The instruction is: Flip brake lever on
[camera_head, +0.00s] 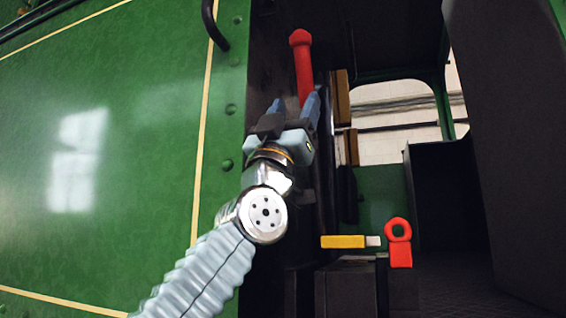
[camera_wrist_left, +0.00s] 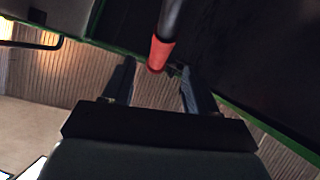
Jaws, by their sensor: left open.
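A red-handled lever (camera_head: 303,62) stands in the dark cab opening, tilted slightly, its knobbed end at the top. I take it as the brake lever, but cannot be sure. My left gripper (camera_head: 294,103) is at the handle's lower part, fingers pointing up, open. In the left wrist view the red end of a dark rod (camera_wrist_left: 160,53) shows between and just beyond the two spread fingers (camera_wrist_left: 157,78). I cannot tell whether they touch it. The lever's lower part is hidden behind my gripper. My right gripper is not in view.
A red ring-topped handle (camera_head: 399,243) and a yellow handle (camera_head: 343,242) sit lower right by a dark box (camera_head: 350,290). A green riveted panel (camera_head: 110,130) fills the left, with a dark curved grab rail (camera_head: 214,28). A window opening (camera_head: 398,125) lies behind.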

